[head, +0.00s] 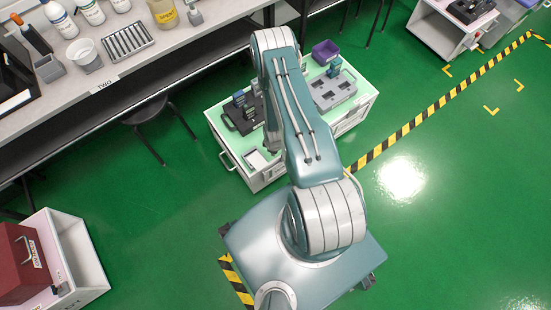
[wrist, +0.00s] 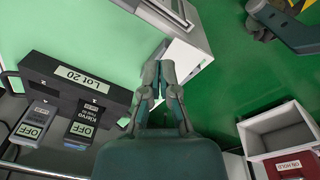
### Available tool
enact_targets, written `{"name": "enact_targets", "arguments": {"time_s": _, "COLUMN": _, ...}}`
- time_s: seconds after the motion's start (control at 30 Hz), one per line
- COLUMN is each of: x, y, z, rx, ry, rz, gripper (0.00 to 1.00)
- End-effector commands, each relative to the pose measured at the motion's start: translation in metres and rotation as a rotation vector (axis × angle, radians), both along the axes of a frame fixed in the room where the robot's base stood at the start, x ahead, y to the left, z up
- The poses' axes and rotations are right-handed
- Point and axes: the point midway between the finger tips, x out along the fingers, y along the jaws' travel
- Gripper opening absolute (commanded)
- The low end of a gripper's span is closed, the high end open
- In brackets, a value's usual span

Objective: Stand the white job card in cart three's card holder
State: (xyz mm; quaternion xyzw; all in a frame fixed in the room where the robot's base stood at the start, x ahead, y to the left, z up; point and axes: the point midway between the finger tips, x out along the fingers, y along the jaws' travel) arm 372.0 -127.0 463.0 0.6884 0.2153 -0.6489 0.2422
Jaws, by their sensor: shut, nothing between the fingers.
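A cart with a pale green top (head: 222,124) stands under my arm; its number is not readable. A white flat piece (head: 257,160) lies at its near left corner in the head view. A white piece in a grey frame (wrist: 165,8) shows at the top edge of the wrist view, cut off by the frame. I cannot tell for certain whether this is the job card or its holder. My gripper (wrist: 165,68) is shut and empty, in front of the cart's white corner in the wrist view. The head view mostly hides it behind my arm.
A black rack (wrist: 75,82) marked "Lot 20" holds testers with OFF labels. A grey tray (head: 333,92) and purple bin (head: 325,52) sit on the cart's far side. A bench (head: 180,60) runs behind. A red box (head: 22,265) stands lower left.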

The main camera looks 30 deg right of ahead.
Motion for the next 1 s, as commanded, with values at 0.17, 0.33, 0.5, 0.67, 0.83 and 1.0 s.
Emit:
{"name": "enact_targets", "arguments": {"time_s": 0.17, "x": -0.013, "y": -0.012, "z": 0.0, "rx": 0.01, "ry": 0.059, "rz": 0.148, "gripper": 0.0}}
{"name": "enact_targets", "arguments": {"time_s": 0.33, "x": -0.016, "y": -0.013, "z": -0.006, "rx": 0.014, "ry": 0.07, "rz": 0.182, "gripper": 0.0}}
{"name": "enact_targets", "arguments": {"time_s": 0.5, "x": -0.016, "y": -0.012, "z": -0.029, "rx": 0.015, "ry": 0.07, "rz": 0.181, "gripper": 0.0}}
{"name": "enact_targets", "arguments": {"time_s": 0.67, "x": -0.016, "y": -0.012, "z": -0.055, "rx": 0.014, "ry": 0.069, "rz": 0.18, "gripper": 0.0}}
{"name": "enact_targets", "arguments": {"time_s": 0.83, "x": -0.017, "y": -0.012, "z": -0.083, "rx": 0.015, "ry": 0.07, "rz": 0.179, "gripper": 0.0}}
{"name": "enact_targets", "arguments": {"time_s": 1.0, "x": -0.009, "y": -0.007, "z": -0.102, "rx": 0.012, "ry": 0.065, "rz": 0.184, "gripper": 0.0}}
